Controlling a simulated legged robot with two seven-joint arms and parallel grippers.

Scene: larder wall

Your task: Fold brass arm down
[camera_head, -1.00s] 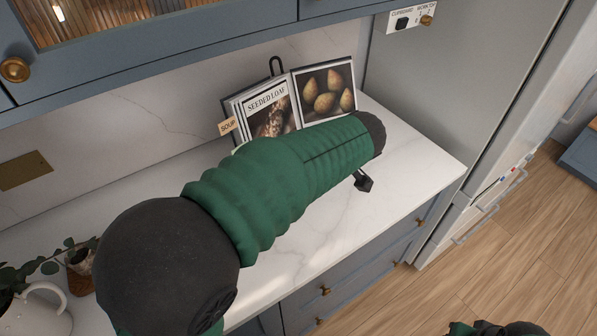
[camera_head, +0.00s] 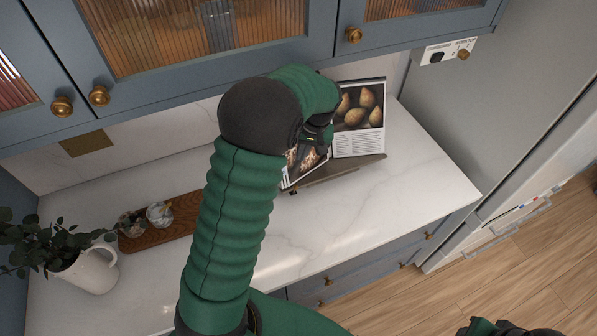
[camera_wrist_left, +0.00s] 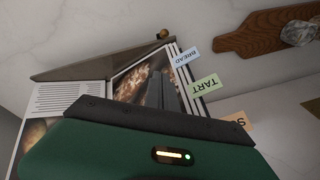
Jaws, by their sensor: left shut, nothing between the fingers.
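An open cookbook (camera_head: 358,125) rests on a stand with a brown-grey front ledge (camera_head: 345,172) on the worktop. A small brass knob (camera_head: 293,191) sits at the ledge's left end; it also shows in the left wrist view (camera_wrist_left: 162,34). I cannot make out a separate brass arm; my left arm covers much of the stand. My left gripper (camera_head: 322,147) is in front of the book's left page. In the left wrist view its fingers (camera_wrist_left: 158,92) are shut and empty over that page (camera_wrist_left: 135,75); contact cannot be told. My right gripper does not show clearly.
Page tabs (camera_wrist_left: 205,87) stick out of the book's side. A wooden board (camera_head: 160,232) with small jars and a white jug of leaves (camera_head: 88,268) are at left. Blue cabinets (camera_head: 200,60) hang above and a grey panel stands at right. The worktop's right front is clear.

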